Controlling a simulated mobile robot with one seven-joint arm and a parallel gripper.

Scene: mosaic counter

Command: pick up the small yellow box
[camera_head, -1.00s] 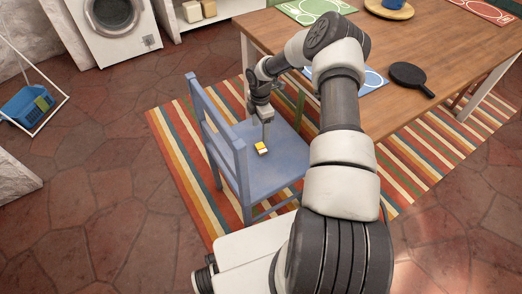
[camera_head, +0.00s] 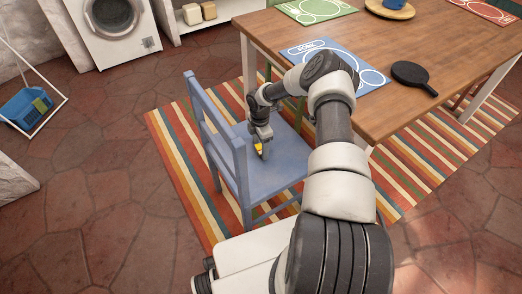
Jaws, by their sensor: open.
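The small yellow box (camera_head: 258,147) lies on the seat of the blue chair (camera_head: 274,174). Only part of its yellow side shows; my gripper covers the rest. My gripper (camera_head: 263,153) points down at the box, with its fingertips low at the seat. The jaws are open. I cannot tell whether the fingers touch the box or stand on both sides of it.
The chair's backrest (camera_head: 236,160) rises just left of my gripper. The wooden table (camera_head: 440,40) stands to the right, with a blue placemat (camera_head: 372,78) and a black pan (camera_head: 411,75) on it. A striped rug (camera_head: 180,165) lies under the chair.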

